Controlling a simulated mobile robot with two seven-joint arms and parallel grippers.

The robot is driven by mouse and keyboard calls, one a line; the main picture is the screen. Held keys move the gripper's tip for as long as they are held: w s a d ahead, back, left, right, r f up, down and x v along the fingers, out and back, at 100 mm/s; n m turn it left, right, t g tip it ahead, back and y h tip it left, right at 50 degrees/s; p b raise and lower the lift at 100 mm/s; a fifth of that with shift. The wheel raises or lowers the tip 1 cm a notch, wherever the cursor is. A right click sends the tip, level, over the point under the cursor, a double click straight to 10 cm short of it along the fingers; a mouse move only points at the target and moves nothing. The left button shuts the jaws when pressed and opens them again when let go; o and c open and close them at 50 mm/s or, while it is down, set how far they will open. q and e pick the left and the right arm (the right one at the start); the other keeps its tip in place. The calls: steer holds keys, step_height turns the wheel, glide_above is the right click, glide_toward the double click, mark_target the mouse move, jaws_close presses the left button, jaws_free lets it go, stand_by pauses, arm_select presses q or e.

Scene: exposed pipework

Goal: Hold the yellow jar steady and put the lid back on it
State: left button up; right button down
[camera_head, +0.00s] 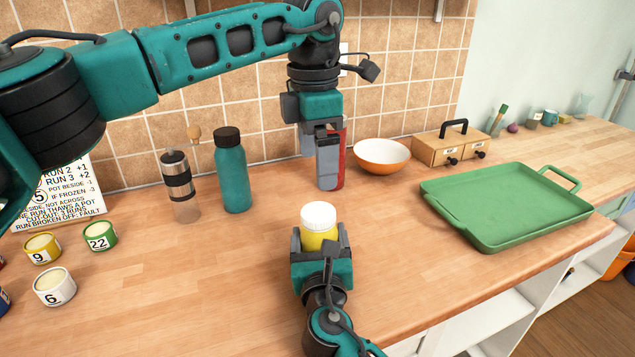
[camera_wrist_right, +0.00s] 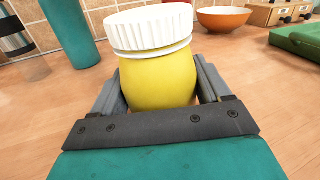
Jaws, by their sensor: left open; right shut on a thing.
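The yellow jar (camera_head: 319,238) stands upright near the front of the wooden counter. Its ribbed white lid (camera_head: 318,215) sits on the jar's mouth; I cannot tell whether it is screwed tight. My right gripper (camera_head: 320,246) is shut around the jar's body, and its fingers hide the jar's lower part. The right wrist view shows the jar (camera_wrist_right: 160,82) between both fingers with the lid (camera_wrist_right: 150,30) on top. My left gripper (camera_head: 328,180) points down, open and empty, above and behind the jar, apart from the lid.
Behind the jar stand a teal bottle (camera_head: 231,172), a grinder (camera_head: 180,188) and an orange bowl (camera_head: 381,158). A red object (camera_head: 341,158) is partly hidden by my left gripper. A green tray (camera_head: 505,205) lies right. Numbered pots (camera_head: 54,287) stand left. Counter between is clear.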

steer(key=shift+f, duration=0.25)
arm_select(q)
step_height(320, 180, up, 2)
steer(key=shift+r, duration=0.2)
arm_select(e)
steer(key=shift+c, duration=1.7)
jaws_free()
steer(key=o, duration=0.3)
steer(key=shift+r, duration=0.15)
steer(key=shift+o, duration=0.2)
arm_select(q)
steer(key=shift+s, duration=0.15)
